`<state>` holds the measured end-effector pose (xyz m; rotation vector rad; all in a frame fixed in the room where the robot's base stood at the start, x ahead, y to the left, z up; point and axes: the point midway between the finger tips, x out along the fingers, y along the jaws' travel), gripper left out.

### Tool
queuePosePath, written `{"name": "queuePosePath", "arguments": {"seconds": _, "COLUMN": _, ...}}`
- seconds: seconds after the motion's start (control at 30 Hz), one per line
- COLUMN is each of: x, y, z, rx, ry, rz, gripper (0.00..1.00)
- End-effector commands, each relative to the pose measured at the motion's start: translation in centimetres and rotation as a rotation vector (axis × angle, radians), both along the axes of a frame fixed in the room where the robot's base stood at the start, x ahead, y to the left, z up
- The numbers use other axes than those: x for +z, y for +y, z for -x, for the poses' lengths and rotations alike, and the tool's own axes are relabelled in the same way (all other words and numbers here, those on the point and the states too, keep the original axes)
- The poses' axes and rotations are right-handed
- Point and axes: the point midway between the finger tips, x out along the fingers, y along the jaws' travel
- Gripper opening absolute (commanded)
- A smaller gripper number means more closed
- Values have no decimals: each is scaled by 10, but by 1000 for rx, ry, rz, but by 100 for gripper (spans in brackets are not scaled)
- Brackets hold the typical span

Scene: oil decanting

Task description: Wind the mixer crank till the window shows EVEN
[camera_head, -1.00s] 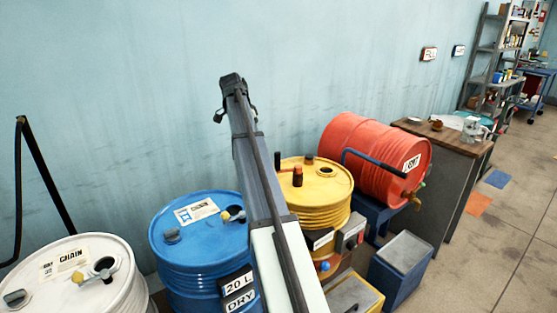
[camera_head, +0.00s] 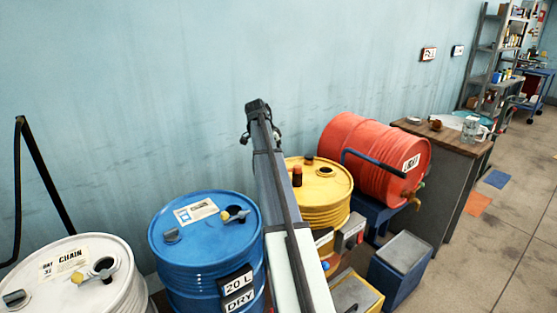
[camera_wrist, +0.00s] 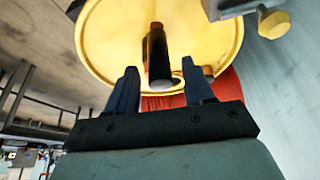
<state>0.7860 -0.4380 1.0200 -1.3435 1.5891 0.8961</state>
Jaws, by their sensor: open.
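The yellow drum (camera_head: 325,210) stands between the blue and red drums; its lid (camera_wrist: 100,35) fills the top of the wrist view. A dark upright handle (camera_wrist: 159,60) with a reddish part, which looks like the crank grip, rises from the lid. A red post with a dark top (camera_head: 297,176) stands on the lid in the head view. My gripper (camera_wrist: 160,78) is open, one finger on each side of the handle's near end; I cannot tell whether they touch. A grey and red box (camera_head: 350,233) is on the drum's side; no window word is readable. My arm hides part of the lid.
The blue drum (camera_head: 205,255) stands close on the left, with a white drum (camera_head: 75,285) beyond it. The red drum (camera_head: 365,150) lies on a blue stand at right. A grey-topped blue box (camera_head: 402,252) stands in front. The wall is behind.

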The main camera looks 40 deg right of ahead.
Motion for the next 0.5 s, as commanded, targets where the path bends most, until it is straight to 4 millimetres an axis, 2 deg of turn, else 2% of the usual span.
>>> {"name": "queuePosePath", "arguments": {"seconds": 0.2, "x": -20, "y": -8, "z": 1, "rx": 1, "ry": 0, "rz": -1, "gripper": 52}}
{"name": "queuePosePath", "arguments": {"seconds": 0.5, "x": -26, "y": -10, "z": 2, "rx": 1, "ry": -1, "rz": 0, "gripper": 52}}
